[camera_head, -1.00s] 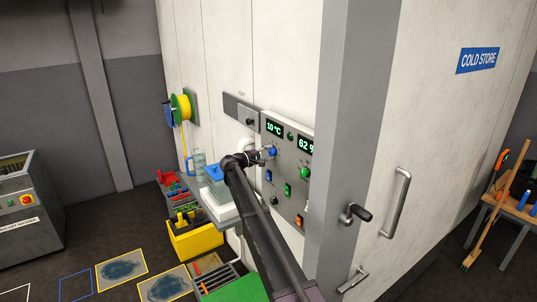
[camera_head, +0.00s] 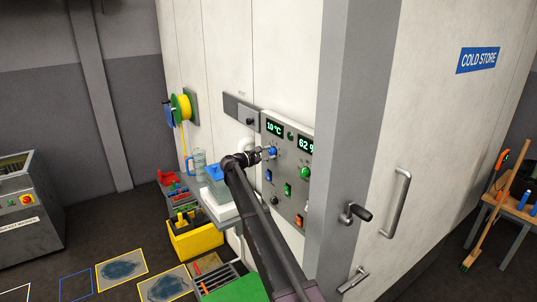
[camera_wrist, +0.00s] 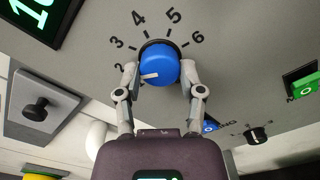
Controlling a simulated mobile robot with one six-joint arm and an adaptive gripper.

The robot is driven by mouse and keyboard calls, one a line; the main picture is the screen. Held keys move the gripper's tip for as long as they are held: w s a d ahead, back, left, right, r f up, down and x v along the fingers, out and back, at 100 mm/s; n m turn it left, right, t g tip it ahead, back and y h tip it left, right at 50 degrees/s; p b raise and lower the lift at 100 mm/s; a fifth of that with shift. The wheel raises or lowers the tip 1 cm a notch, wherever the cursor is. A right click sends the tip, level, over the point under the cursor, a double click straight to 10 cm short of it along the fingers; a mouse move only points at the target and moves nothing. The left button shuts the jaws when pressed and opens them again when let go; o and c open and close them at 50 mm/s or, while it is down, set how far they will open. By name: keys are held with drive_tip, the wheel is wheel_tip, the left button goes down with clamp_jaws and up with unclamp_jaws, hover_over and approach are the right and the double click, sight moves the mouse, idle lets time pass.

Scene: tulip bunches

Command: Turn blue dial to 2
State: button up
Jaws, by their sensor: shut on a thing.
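The blue dial (camera_wrist: 160,65) is on the grey control panel, with the numerals 3, 4, 5 and 6 printed around its upper side. A numeral to its left, probably 2, is partly hidden by a finger. The dial's cream pointer mark points left and slightly down, toward the left finger. My gripper (camera_wrist: 158,73) has one finger on each side of the dial and is shut on it. In the head view the blue dial (camera_head: 273,152) shows just past my gripper (camera_head: 268,153), below the 10 °C display.
A green dial (camera_head: 305,173) and several switches share the panel (camera_head: 283,205). A grey plate with a black knob (camera_wrist: 36,108) is left in the wrist view. A door frame (camera_head: 350,120) stands close right of my arm. A yellow bin (camera_head: 195,242) stands below left.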

drive_tip(key=o, duration=1.2)
drive_tip(key=shift+c, duration=0.2)
drive_tip(key=v, duration=1.2)
drive_tip(key=shift+s+f, duration=0.1)
